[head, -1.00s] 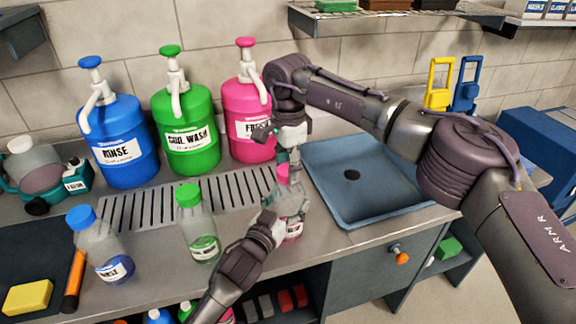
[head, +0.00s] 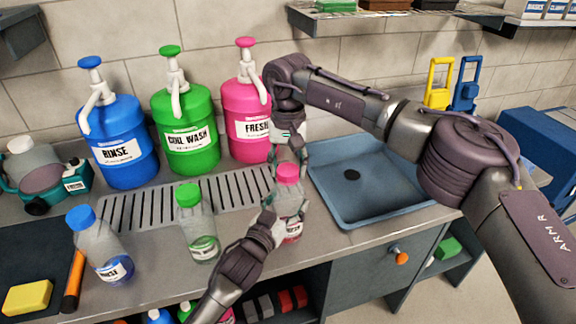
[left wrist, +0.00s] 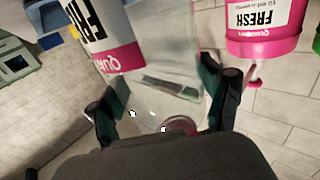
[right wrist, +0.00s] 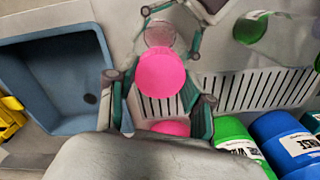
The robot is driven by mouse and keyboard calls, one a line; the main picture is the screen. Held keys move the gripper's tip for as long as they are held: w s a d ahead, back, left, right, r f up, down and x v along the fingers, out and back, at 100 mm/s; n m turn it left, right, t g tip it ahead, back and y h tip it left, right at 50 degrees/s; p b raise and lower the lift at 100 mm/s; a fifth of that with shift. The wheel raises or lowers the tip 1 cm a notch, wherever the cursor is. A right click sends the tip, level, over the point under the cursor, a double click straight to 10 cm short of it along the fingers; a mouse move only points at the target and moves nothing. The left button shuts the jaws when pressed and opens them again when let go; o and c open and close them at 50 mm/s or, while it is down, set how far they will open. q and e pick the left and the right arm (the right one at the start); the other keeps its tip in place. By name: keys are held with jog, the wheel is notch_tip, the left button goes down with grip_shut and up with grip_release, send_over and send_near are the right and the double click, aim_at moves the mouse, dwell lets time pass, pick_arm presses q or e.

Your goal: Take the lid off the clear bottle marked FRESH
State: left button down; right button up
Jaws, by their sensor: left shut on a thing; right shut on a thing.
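The clear bottle marked FRESH (head: 291,208) stands at the counter's front, left of the sink, with pink liquid low inside. My left gripper (head: 276,221) is shut around its body. The label (left wrist: 110,40) fills the upper left of the left wrist view. My right gripper (head: 289,158) is above, shut on the pink lid (head: 287,172). In the right wrist view the lid (right wrist: 160,72) sits between the fingers, and a dull pink bottle mouth (right wrist: 160,33) shows beyond it. The lid appears apart from the mouth; the gap's size is hard to tell.
A green-lidded bottle (head: 200,228) and a blue-lidded bottle (head: 100,250) stand to the left. Blue, green and pink pump jugs (head: 248,115) stand behind the drain grate (head: 140,208). The blue sink (head: 350,210) is to the right and empty.

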aim_at(288, 169)
pick_arm(q)
jog(key=shift+f, duration=0.1)
pick_arm(e)
jog(key=shift+r, duration=0.2)
jog(key=shift+r, duration=0.9)
jog(key=shift+r, duration=2)
pick_arm(q)
grip_release()
pick_arm(e)
jog(key=shift+w, duration=0.1)
